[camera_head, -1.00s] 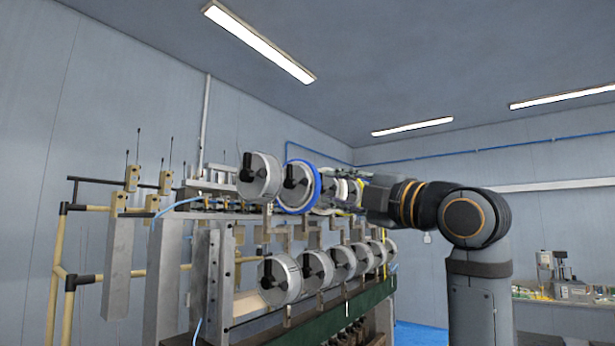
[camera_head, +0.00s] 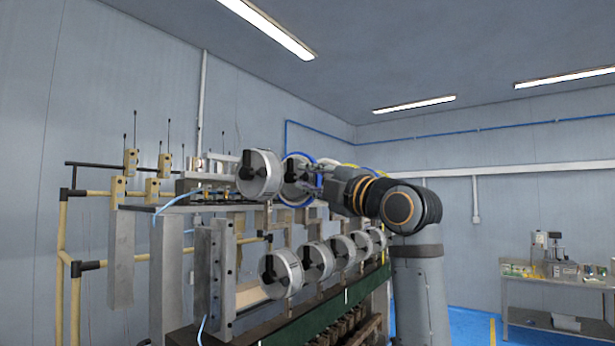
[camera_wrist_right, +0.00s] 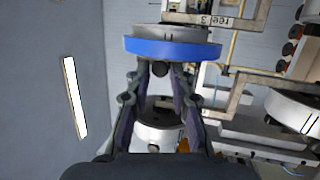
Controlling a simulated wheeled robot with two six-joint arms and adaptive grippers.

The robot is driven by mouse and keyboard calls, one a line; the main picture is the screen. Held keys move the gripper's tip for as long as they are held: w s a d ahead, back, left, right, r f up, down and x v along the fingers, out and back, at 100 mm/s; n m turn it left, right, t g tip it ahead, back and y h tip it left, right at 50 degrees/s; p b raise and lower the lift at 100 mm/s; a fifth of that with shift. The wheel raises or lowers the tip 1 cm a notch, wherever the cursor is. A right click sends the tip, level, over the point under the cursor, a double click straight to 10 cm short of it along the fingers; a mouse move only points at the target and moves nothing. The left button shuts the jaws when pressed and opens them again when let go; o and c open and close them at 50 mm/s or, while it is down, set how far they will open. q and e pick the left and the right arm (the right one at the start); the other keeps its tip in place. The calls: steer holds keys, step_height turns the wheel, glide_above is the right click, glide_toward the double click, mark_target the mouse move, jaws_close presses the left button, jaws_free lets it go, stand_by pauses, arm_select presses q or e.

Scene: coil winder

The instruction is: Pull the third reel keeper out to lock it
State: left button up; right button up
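A reel with a blue rim (camera_head: 298,178) is second from the near end of the machine's upper row in the head view. In the right wrist view a blue-rimmed reel (camera_wrist_right: 172,48) is ahead, beside a bracket label (camera_wrist_right: 212,20) that reads like "reel 3". A dark round keeper (camera_wrist_right: 160,69) shows below the blue rim. My right gripper (camera_wrist_right: 162,72) has its fingers apart, one on each side of the keeper; contact is unclear. In the head view this gripper (camera_head: 320,177) hides the reels behind. My left gripper is out of view.
A silver reel (camera_head: 259,174) is nearest in the upper row. Several silver reels (camera_head: 282,273) hang in the lower row. In the wrist view another reel (camera_wrist_right: 162,132) shows between the fingers, and one (camera_wrist_right: 294,110) is at right. A side table (camera_head: 550,285) stands far right.

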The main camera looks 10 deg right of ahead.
steer(key=shift+c, duration=1.2)
steer(key=shift+s+d, duration=0.2)
steer(key=shift+d, duration=0.05)
steer(key=shift+s+d+b, duration=0.5)
steer(key=shift+s+d, duration=0.1)
steer(key=shift+s, duration=0.05)
steer(key=o, duration=0.6)
steer(key=shift+o, duration=0.2)
steer(key=shift+d, duration=0.15)
